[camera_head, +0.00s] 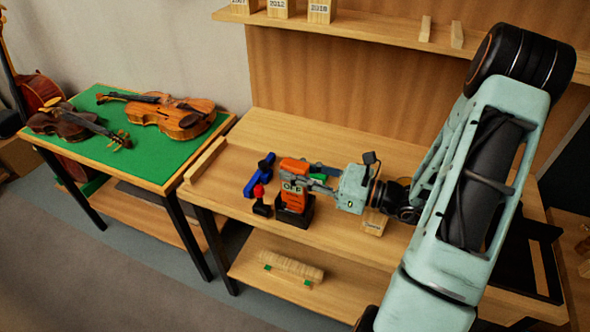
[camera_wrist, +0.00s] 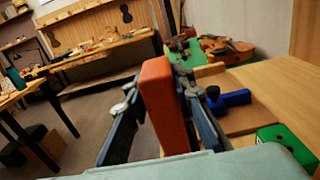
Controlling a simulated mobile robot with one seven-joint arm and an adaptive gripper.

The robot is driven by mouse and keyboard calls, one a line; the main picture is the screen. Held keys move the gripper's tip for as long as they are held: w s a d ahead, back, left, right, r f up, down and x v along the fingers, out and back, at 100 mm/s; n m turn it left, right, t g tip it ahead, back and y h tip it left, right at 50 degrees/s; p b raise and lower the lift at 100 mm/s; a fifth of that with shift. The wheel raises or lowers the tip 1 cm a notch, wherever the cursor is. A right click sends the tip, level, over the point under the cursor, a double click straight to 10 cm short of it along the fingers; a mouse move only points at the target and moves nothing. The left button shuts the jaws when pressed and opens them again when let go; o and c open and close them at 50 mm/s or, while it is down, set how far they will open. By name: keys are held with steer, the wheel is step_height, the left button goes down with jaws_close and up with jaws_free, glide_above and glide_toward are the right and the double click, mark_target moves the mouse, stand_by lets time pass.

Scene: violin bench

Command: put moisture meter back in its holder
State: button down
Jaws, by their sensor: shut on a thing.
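The orange moisture meter (camera_head: 294,171) is upright at the front of the wooden bench. Its lower end is in or directly over a black holder (camera_head: 294,214); I cannot tell how deep it sits. My gripper (camera_head: 291,184) reaches in from the right and is shut on the meter. In the wrist view the orange meter (camera_wrist: 165,105) stands between the two fingers of my gripper (camera_wrist: 167,110). The holder is hidden in the wrist view.
A red-topped tool in a small black stand (camera_head: 261,205) is close left of the holder. A blue clamp-like tool (camera_head: 259,176) and a green item (camera_head: 322,171) lie behind. A wooden block (camera_head: 374,222) is under my wrist. Violins (camera_head: 175,115) lie on the green-topped table at left.

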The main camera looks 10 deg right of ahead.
steer(key=shift+f, duration=0.4)
steer(key=c, duration=1.6)
jaws_free()
